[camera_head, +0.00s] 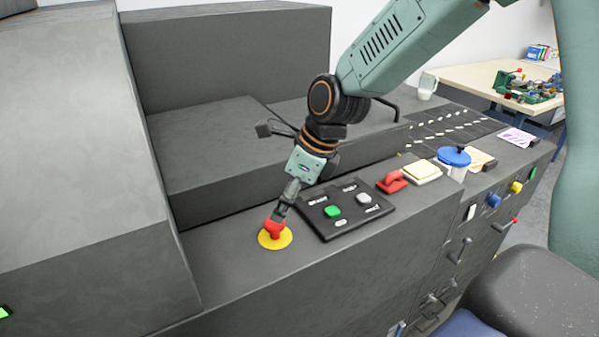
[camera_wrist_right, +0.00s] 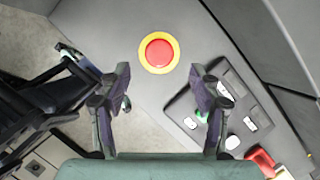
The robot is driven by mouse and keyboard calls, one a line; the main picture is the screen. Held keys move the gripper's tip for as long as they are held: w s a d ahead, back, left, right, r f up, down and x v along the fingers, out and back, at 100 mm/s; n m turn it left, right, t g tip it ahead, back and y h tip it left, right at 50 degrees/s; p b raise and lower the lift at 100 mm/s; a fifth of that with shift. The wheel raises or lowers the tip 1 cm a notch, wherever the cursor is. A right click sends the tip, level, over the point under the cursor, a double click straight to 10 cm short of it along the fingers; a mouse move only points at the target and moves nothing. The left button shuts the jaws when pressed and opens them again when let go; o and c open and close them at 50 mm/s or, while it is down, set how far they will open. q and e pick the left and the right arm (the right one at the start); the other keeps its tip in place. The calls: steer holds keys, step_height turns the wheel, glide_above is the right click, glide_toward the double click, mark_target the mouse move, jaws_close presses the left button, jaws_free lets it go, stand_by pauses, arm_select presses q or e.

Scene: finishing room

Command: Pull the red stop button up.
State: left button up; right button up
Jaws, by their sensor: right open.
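The red stop button (camera_head: 273,231) sits on a round yellow base (camera_head: 275,242) on the grey console ledge. In the right wrist view the red button (camera_wrist_right: 159,53) shows whole inside its yellow ring, centred between and just beyond my fingertips. My right gripper (camera_head: 279,212) comes down over the button from the upper right in the head view. Its two fingers (camera_wrist_right: 160,72) are apart with nothing between them. In the head view the fingers overlap the button's top, and I cannot tell whether they touch it. My left gripper is not in view.
A black panel (camera_head: 351,222) with green and white buttons lies just right of the stop button. Further right are a red switch (camera_head: 392,182), a pale pad (camera_head: 422,173) and a blue-lidded container (camera_head: 454,157). A high grey housing (camera_head: 80,130) rises to the left.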

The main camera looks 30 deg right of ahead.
steer(key=v, duration=0.7)
steer(key=shift+s, duration=0.1)
stand_by(0.5)
